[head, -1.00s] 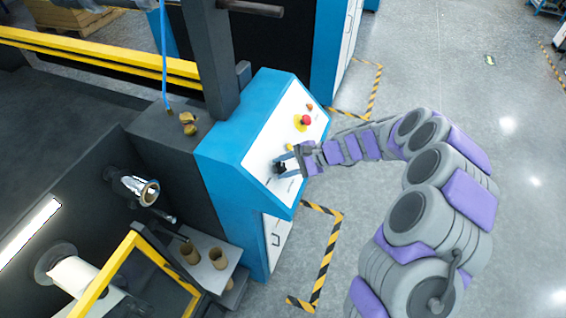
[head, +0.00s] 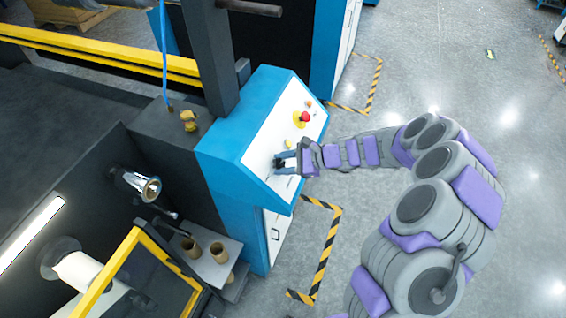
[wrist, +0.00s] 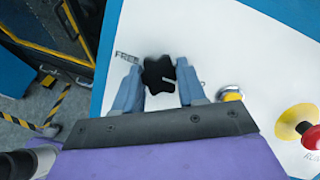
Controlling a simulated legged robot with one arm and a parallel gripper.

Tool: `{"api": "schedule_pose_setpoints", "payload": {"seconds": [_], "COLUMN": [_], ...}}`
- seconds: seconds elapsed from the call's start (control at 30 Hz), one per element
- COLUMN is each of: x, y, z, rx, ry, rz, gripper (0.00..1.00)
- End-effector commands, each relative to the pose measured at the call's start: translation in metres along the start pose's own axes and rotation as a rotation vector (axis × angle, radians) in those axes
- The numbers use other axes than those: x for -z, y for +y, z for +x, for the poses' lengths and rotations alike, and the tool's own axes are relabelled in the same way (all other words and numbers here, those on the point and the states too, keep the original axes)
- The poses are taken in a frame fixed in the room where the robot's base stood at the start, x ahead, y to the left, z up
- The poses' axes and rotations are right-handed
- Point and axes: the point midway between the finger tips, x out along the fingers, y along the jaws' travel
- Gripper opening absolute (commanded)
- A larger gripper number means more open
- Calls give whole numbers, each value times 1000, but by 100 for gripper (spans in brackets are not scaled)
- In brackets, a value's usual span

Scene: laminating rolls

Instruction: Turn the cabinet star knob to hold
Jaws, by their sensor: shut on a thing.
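The black star knob (wrist: 158,75) sits on the white sloped panel of the blue cabinet (head: 240,135), with the word FREE (wrist: 126,57) printed to its upper left in the wrist view. More lettering by the knob is partly hidden. My gripper (wrist: 160,88) has one blue-grey finger on each side of the knob and is shut on it. In the head view my gripper (head: 287,162) reaches the panel from the right, and the knob (head: 279,163) shows as a dark spot between the fingers.
Striped floor tape (head: 325,250) marks the floor before the cabinet. Open floor (head: 450,80) lies to the right.

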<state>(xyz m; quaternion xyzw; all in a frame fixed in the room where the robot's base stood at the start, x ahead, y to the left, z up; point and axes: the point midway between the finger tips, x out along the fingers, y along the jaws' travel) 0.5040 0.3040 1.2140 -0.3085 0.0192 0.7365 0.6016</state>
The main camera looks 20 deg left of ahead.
Motion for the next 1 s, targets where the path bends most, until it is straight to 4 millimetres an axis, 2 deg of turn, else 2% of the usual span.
{"api": "schedule_pose_setpoints", "payload": {"seconds": [0.17, 0.2, 0.43, 0.77, 0.87, 1.0], "x": [-1, -1, -1, -1, -1, 0], "y": [-2, -2, -1, -1, -1, 0], "z": [-1, -1, 0, -3, -13, -38], "rx": [7, 6, 3, 2, 4, 5], "ry": [0, 0, 0, 1, 1, 1], "rz": [2, 2, 0, -1, -2, 0], "gripper": [10, 43, 65, 66, 66, 66]}}
